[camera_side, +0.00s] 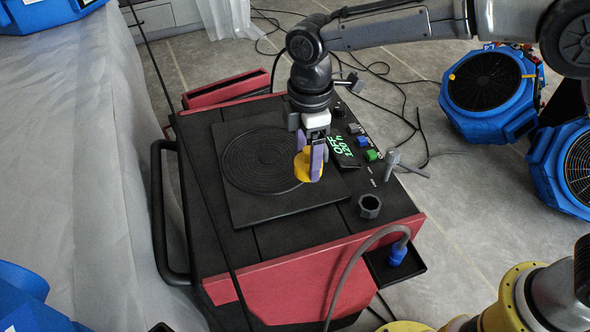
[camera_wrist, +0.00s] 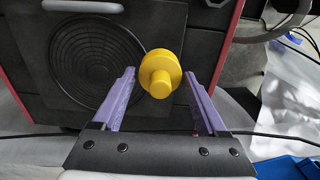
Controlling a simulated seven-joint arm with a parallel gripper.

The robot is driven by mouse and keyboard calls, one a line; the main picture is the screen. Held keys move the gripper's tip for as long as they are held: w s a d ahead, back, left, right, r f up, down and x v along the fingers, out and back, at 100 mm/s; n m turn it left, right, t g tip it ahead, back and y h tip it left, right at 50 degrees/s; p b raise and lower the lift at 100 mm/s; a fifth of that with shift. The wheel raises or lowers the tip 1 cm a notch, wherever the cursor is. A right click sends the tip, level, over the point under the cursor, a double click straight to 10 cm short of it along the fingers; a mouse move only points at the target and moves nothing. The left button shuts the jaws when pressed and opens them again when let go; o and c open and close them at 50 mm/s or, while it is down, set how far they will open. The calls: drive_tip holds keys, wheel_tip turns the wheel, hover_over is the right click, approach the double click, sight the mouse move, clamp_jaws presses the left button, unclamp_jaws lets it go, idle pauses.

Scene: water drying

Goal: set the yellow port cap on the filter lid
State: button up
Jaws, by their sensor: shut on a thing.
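The yellow port cap (camera_side: 302,165) is a round disc with a narrower knob. It also shows in the wrist view (camera_wrist: 161,72), between the two purple fingers. My gripper (camera_side: 312,160) points down and is shut on the cap. The filter lid (camera_side: 285,207) is a flat black square plate with concentric rings, lying on top of the machine; it also shows in the wrist view (camera_wrist: 60,20). The fingers partly hide the cap in the side view.
The red and black machine (camera_side: 262,246) has a green-lit display (camera_side: 342,146) and small buttons right of the lid. A dark hollow fitting (camera_side: 370,207) stands near its front right corner. A cable (camera_side: 345,270) arches to a blue plug (camera_side: 397,253). Blue fans (camera_side: 488,92) stand at right.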

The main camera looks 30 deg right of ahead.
sight(295, 155)
drive_tip(key=f, duration=0.1)
drive_tip(key=w+a+f, duration=0.1)
drive_tip(key=w+f, duration=0.1)
drive_tip(key=shift+w+a+f, duration=0.2)
drive_tip(key=shift+a, duration=0.05)
drive_tip(key=shift+f, duration=1.4)
drive_tip(key=shift+f, duration=0.15)
drive_tip(key=o, duration=1.2)
drive_tip(key=shift+o, duration=0.2)
wheel_tip(295, 155, up, 12)
drive_tip(key=shift+f, duration=0.25)
drive_tip(key=shift+r, duration=0.4)
